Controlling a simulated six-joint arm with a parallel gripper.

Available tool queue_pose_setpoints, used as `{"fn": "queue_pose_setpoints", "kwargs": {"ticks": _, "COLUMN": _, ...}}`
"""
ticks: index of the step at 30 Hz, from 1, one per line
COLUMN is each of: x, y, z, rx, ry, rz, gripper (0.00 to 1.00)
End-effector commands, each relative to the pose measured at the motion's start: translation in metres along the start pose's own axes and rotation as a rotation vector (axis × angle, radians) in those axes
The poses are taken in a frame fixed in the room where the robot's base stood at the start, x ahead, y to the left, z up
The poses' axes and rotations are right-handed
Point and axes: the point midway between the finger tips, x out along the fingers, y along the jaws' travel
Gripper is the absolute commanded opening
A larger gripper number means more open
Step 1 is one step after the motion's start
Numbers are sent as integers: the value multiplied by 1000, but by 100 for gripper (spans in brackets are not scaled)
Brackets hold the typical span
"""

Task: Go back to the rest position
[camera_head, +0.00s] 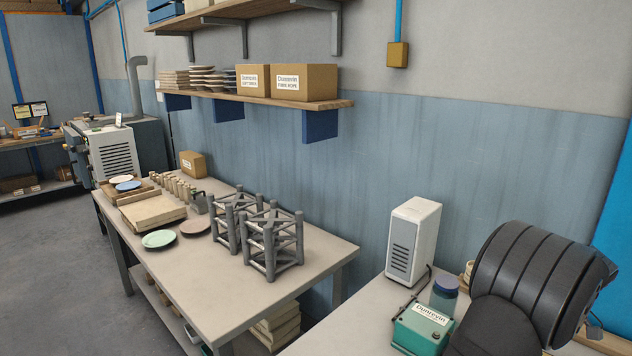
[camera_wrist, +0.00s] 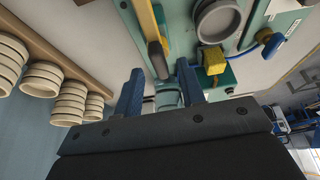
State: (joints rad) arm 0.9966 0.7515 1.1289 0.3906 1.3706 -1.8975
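My gripper (camera_wrist: 160,90) shows in the wrist view as two blue fingers standing apart. No held object is clear between them; a teal part shows behind the gap. In the head view my black arm fills the lower right, and the gripper itself is not visible there. A green plate (camera_head: 158,239) and a brownish plate (camera_head: 195,227) lie on the left table (camera_head: 312,262). Two grey frame racks (camera_head: 271,245) stand to their right. A blue plate (camera_head: 128,186) lies farther back, near the wooden boards.
Near my arm stand a white vented box (camera_head: 413,241), a teal box (camera_head: 422,328) and a blue-lidded jar (camera_head: 444,293). The wrist view shows stacked cream rings (camera_wrist: 41,80) and a yellow bar (camera_wrist: 149,30) close to the fingers. A shelf (camera_head: 240,98) holds boxes and plates.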

Motion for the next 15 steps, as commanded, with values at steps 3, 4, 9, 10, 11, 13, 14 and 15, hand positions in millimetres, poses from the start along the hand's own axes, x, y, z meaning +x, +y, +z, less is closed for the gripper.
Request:
{"fn": "queue_pose_setpoints", "kwargs": {"ticks": 3, "x": -21, "y": 1, "z": 1, "rx": 0, "ry": -2, "rz": 5, "gripper": 36}}
{"fn": "queue_pose_setpoints", "kwargs": {"ticks": 4, "x": -27, "y": 1, "z": 1, "rx": 0, "ry": -2, "rz": 5, "gripper": 36}}
{"fn": "queue_pose_setpoints", "kwargs": {"ticks": 9, "x": -61, "y": 1, "z": 1, "rx": 0, "ry": -2, "rz": 4, "gripper": 36}}
{"fn": "queue_pose_setpoints", "kwargs": {"ticks": 10, "x": -67, "y": 0, "z": 1, "rx": 1, "ry": -2, "rz": 4, "gripper": 36}}
{"fn": "queue_pose_setpoints", "kwargs": {"ticks": 11, "x": -73, "y": 0, "z": 1, "rx": 1, "ry": -2, "rz": 4, "gripper": 36}}
{"fn": "queue_pose_setpoints", "kwargs": {"ticks": 13, "x": -87, "y": 0, "z": 1, "rx": 1, "ry": -2, "rz": 4, "gripper": 36}}
{"fn": "queue_pose_setpoints", "kwargs": {"ticks": 14, "x": -93, "y": 0, "z": 1, "rx": 0, "ry": -2, "rz": 5, "gripper": 36}}
{"fn": "queue_pose_setpoints", "kwargs": {"ticks": 15, "x": -101, "y": 0, "z": 1, "rx": 0, "ry": -2, "rz": 4, "gripper": 36}}
